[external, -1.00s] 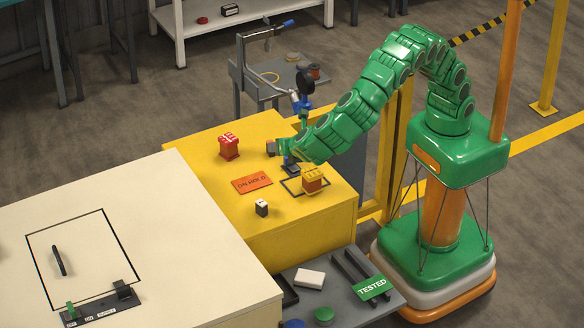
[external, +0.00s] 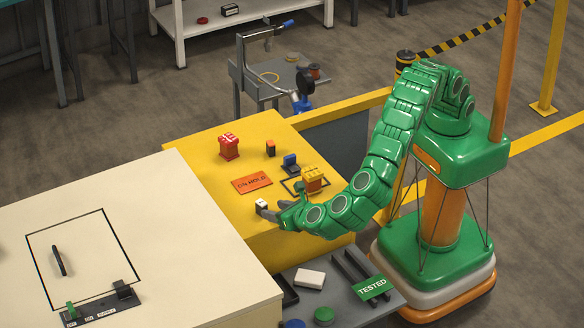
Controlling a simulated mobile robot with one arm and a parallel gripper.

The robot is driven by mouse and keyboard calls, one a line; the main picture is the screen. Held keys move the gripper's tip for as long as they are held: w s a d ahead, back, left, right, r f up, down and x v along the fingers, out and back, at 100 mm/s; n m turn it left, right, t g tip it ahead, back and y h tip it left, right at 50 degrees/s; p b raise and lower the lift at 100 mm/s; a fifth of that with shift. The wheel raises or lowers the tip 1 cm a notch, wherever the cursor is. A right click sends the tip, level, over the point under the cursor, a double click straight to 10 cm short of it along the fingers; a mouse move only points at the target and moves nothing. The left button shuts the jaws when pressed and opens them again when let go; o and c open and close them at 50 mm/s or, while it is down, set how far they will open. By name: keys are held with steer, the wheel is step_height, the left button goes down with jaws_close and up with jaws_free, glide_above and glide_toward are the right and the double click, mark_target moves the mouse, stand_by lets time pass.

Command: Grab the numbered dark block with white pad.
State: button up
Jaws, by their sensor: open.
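A small dark block with a white pad on top (external: 262,203) stands near the front edge of the yellow table. Any number on it is too small to read. My gripper (external: 267,210) is low over the table, open, with its dark fingers right at this block. The fingers partly hide the block's lower part. I cannot tell whether they touch it.
On the yellow table (external: 205,160) are a red block (external: 229,146), a dark-and-orange block (external: 270,148), a blue block (external: 290,160), a yellow-topped block (external: 313,178) and an orange ON HOLD plate (external: 252,184). A cream cabinet (external: 150,220) adjoins at left.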

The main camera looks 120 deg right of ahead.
mark_target(265, 208)
steer(key=shift+x, duration=3.8)
steer(key=shift+s+a+f, duration=0.1)
steer(key=shift+f, duration=0.05)
steer(key=c, duration=0.9)
jaws_close()
